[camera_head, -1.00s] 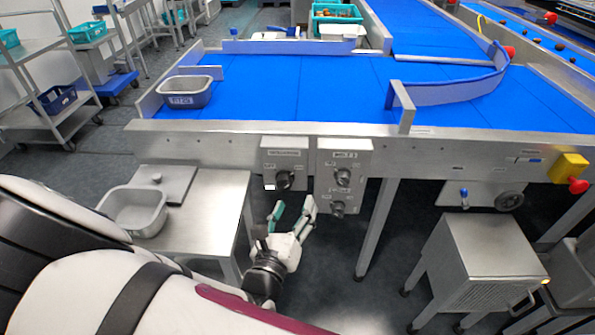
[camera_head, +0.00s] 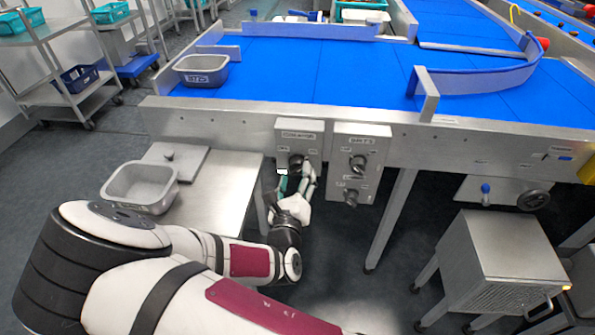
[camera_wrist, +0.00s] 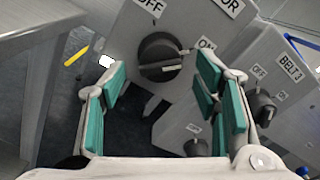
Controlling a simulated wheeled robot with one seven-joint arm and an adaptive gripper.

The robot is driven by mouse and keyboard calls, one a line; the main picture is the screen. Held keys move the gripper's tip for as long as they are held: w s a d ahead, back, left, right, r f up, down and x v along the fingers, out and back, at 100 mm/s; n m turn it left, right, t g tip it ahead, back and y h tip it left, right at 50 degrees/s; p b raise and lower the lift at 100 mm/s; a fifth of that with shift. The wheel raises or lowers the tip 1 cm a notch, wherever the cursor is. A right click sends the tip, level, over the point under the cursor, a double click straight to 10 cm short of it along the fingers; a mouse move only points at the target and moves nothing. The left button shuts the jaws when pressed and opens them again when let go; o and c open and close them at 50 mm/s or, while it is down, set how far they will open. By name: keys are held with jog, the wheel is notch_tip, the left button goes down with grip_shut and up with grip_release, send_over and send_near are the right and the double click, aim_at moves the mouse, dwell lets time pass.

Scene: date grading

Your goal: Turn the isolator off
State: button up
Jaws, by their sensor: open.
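The isolator is a grey box (camera_head: 312,141) on the front rail of the blue conveyor. In the wrist view its black rotary knob (camera_wrist: 160,55) sits between an OFF label (camera_wrist: 152,6) at the upper left and an ON label (camera_wrist: 206,44) at the right. The knob's ridge lies roughly across, with its right end towards the ON side. My gripper (camera_head: 297,183) is just below and in front of this knob in the head view. In the wrist view my gripper (camera_wrist: 162,92) is open, its green-padded fingers either side of the knob, apparently not gripping it.
A second box (camera_head: 359,150) with two knobs, labelled for a belt, is close on the right. A steel side table (camera_head: 225,185) with a grey tub (camera_head: 140,187) stands at the left. A steel cabinet (camera_head: 485,260) stands at the lower right.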

aim_at(297, 172)
jog(key=shift+w+d, duration=0.1)
jog(key=shift+w, duration=1.4)
jog(key=c, duration=1.1)
jog(key=shift+c, duration=0.2)
